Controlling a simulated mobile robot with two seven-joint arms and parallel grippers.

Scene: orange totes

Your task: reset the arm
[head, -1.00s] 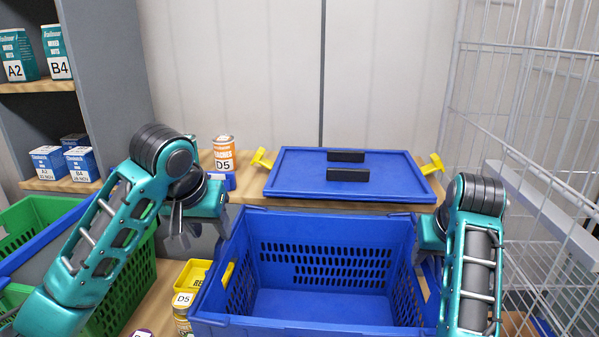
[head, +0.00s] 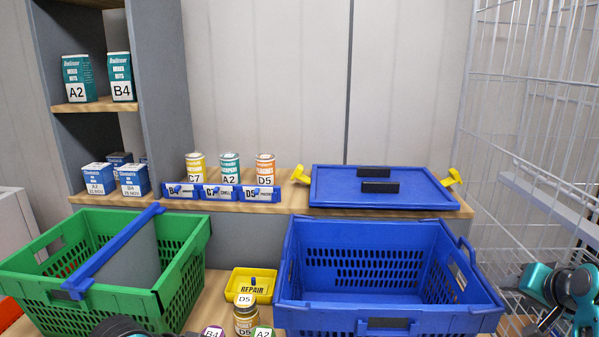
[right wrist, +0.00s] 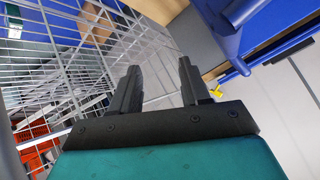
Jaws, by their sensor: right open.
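My right gripper (head: 560,322) is at the lower right edge of the head view, to the right of the blue tote (head: 390,235) and close to the wire cage. In the right wrist view its two dark fingers (right wrist: 158,90) are apart with nothing between them. My left gripper does not show clearly; only a dark part of my left arm shows at the bottom edge. The blue tote looks empty.
A green tote (head: 185,262) with a blue-edged divider stands left. A yellow REPAIR tray (head: 252,284) and jars (head: 246,319) sit between the totes. A blue lid (head: 385,190) and cans (head: 230,168) rest behind. A wire cage (head: 530,120) stands right.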

